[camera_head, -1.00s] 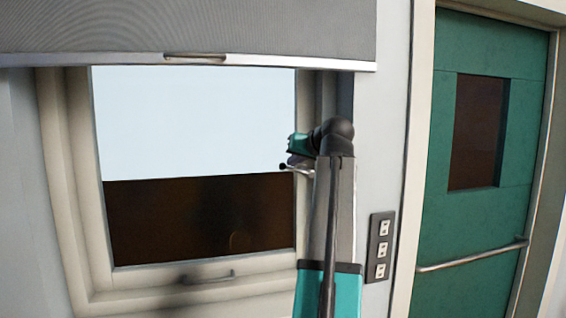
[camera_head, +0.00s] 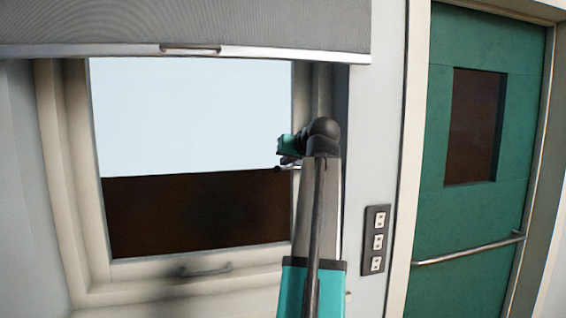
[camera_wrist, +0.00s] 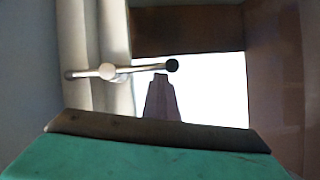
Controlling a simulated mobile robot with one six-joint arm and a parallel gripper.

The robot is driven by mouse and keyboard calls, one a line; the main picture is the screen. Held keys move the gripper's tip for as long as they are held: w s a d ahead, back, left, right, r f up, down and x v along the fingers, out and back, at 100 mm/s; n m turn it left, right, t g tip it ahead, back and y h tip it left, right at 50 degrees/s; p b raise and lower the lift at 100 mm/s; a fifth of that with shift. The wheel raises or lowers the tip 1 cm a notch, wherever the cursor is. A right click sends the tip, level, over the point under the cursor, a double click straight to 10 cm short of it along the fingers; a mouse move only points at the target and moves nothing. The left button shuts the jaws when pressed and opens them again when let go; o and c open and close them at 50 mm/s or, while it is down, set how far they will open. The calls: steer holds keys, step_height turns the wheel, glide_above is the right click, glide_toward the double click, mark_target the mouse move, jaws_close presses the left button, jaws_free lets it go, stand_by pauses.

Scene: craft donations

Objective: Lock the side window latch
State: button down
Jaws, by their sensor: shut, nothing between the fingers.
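The side window latch (camera_head: 287,168) is a thin silver lever on the right side of the window frame, partly hidden by my arm. In the wrist view the latch (camera_wrist: 140,69) is a bar with a round pale pivot and a black knob at its right end. It lies roughly level in both views. My gripper (camera_head: 286,160) is at the latch, just above it in the head view. In the wrist view my gripper (camera_wrist: 161,78) is shut and empty, its tip right beside the bar near the knob. I cannot tell whether they touch.
The window (camera_head: 195,115) has a pale frame and a handle (camera_head: 206,271) on its lower rail. A grey blind (camera_head: 180,28) hangs above. To the right are a socket panel (camera_head: 376,240) and a green door (camera_head: 431,215) with a push bar (camera_head: 470,252).

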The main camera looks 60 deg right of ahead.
steer(key=shift+f, duration=0.15)
steer(key=shift+a, duration=0.1)
steer(key=p+v, duration=0.4)
steer(key=v, duration=0.6)
steer(key=shift+w+a+r, duration=0.25)
steer(key=shift+w, duration=0.05)
steer(key=shift+w, duration=0.1)
stand_by(0.4)
